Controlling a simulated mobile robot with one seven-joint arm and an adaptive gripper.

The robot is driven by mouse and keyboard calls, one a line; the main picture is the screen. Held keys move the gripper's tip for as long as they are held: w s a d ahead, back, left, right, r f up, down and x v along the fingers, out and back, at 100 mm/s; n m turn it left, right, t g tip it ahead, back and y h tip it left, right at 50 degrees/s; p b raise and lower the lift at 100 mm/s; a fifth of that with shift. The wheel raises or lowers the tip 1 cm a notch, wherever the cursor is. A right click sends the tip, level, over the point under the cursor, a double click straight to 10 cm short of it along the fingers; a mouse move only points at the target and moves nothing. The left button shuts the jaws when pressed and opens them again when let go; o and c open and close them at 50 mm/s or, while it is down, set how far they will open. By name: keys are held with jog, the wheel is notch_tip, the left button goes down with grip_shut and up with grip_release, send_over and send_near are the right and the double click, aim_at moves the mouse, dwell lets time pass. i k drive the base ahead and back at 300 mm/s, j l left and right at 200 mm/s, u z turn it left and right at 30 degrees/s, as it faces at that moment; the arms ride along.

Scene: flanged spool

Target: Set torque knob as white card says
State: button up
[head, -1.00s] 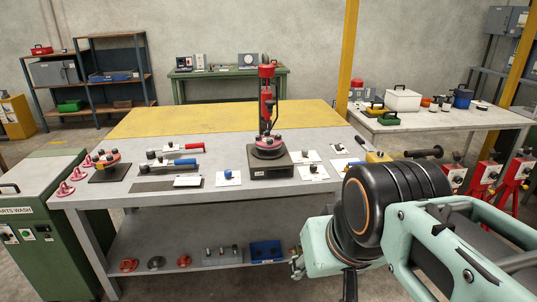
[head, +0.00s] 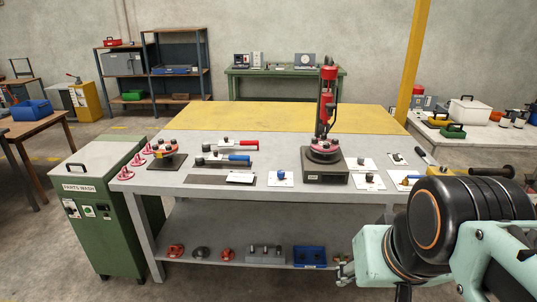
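Two torque tools lie on the grey workbench (head: 290,198), one with a red handle (head: 243,146) and one with a blue handle (head: 238,158). Their knobs are too small to read. A white card (head: 240,178) lies on a dark strip in front of them; its writing is not legible. Other white cards, one with a blue knob-like part (head: 281,177), lie to the right. My gripper (head: 344,270) shows only in part, low in front of the bench and apart from these things. Its fingers are too small and covered to judge.
A flanged spool on a dark block (head: 325,178) stands under a red press (head: 327,90). A second red spool (head: 165,149) and pink flanges are at left. The green parts washer (head: 105,220) adjoins the bench's left end. The rear yellow surface (head: 250,117) is clear.

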aim_at(369, 176)
jog(key=i+j, duration=0.25)
jog(key=j, duration=0.2)
jog(key=i+j, duration=0.25)
jog(key=j, duration=0.15)
jog(key=i+j, duration=0.25)
jog(key=j, duration=0.2)
jog(key=i+j, duration=0.3)
jog(key=j+z, duration=0.1)
jog(key=z, duration=1.2)
jog(key=i+u, duration=0.15)
jog(key=i, duration=0.3)
jog(key=i+l+u, duration=0.2)
jog(key=i, duration=0.25)
jog(key=i+l+u, duration=0.15)
jog(key=i, duration=0.3)
